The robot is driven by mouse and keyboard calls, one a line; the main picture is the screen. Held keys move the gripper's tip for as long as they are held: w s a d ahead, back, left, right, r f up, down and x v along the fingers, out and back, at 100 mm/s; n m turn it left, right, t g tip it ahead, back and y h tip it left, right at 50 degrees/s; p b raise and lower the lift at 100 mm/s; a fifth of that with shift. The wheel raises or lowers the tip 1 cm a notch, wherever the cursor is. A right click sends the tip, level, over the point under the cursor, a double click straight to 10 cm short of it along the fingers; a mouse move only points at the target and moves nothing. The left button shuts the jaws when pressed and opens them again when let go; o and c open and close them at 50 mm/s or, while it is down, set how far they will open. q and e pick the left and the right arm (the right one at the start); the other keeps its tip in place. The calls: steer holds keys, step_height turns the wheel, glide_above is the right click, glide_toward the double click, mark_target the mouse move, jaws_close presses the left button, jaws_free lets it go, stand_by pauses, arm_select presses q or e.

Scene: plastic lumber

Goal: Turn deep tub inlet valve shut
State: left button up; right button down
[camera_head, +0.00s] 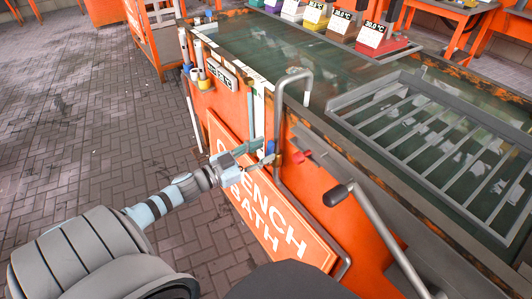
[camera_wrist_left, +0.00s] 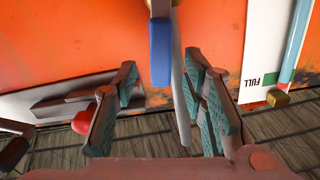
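A blue valve lever (camera_head: 270,147) is on the orange side of the deep tub (camera_head: 222,100), beside the curved grey pipe (camera_head: 280,110). In the left wrist view the blue lever (camera_wrist_left: 161,52) hangs down from a brass-coloured fitting (camera_wrist_left: 160,6). My left gripper (camera_head: 258,151) is open at the lever. In the wrist view its fingers (camera_wrist_left: 160,82) stand apart on either side of the lever's lower end, with gaps on both sides. A red handle (camera_head: 302,157) sits to the right of the blue one. I cannot read which valve is the inlet. My right gripper is not in view.
A QUENCH BATH sign (camera_head: 262,205) stands out from the tub's side below the gripper. A metal rack (camera_head: 440,150) lies over the tub at right. Temperature-labelled blocks (camera_head: 345,25) line the back. A FULL gauge (camera_wrist_left: 268,50) is right of the fingers. Paved floor (camera_head: 90,130) is clear at left.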

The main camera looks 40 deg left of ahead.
arm_select(q)
steer(key=shift+x, duration=1)
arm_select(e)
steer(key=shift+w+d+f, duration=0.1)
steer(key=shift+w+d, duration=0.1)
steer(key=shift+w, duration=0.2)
arm_select(q)
steer(key=shift+r, duration=0.1)
steer(key=c, duration=0.8)
jaws_close()
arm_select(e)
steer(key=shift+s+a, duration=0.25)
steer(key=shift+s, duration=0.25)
